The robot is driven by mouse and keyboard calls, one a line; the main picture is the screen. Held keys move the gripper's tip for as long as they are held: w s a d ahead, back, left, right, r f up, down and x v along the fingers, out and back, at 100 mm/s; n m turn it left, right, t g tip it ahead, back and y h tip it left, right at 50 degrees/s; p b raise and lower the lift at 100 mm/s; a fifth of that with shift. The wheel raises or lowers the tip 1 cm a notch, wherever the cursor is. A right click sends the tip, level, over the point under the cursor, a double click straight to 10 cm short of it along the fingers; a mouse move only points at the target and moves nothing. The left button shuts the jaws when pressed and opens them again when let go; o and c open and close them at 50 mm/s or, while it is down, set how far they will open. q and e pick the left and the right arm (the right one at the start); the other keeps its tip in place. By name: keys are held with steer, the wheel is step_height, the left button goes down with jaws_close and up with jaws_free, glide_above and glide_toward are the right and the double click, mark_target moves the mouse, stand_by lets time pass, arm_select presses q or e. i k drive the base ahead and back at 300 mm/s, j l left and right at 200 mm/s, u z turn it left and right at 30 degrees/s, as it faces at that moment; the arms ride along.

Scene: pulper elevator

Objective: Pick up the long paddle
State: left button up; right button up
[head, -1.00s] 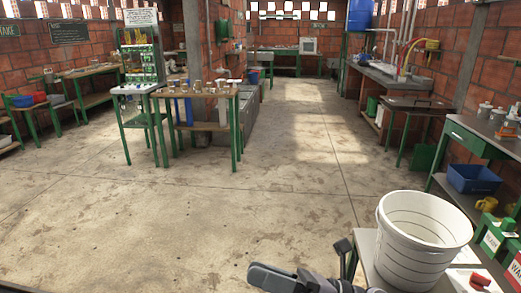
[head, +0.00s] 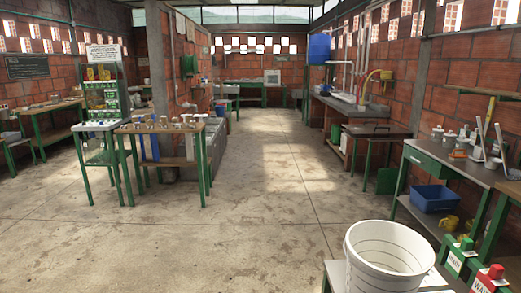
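I cannot make out a long paddle anywhere in the head view. A large white bucket (head: 385,268) stands upright at the bottom right, on a low grey-topped stand (head: 336,272). Its open rim faces me and its inside looks empty, though the lower part is cut off by the frame edge. Neither of my grippers shows in the head view now.
A grey workbench (head: 450,170) with a blue crate (head: 436,198) below lines the right side. A wooden-topped table (head: 165,126) stands left of centre. The concrete floor (head: 240,225) between is clear.

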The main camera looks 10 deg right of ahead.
mark_target(495, 93)
steer(key=z, duration=1.65)
steer(key=u, duration=2)
steer(key=i+j+u, duration=0.1)
steer(key=i, duration=0.75)
steer(key=i+z, duration=0.3)
steer(key=i, duration=0.25)
steer(key=i+z, duration=0.25)
steer(key=i, duration=0.25)
steer(key=i+z, duration=0.15)
steer(key=i, duration=0.45)
steer(key=i+j+z, duration=0.15)
steer(key=i, duration=0.4)
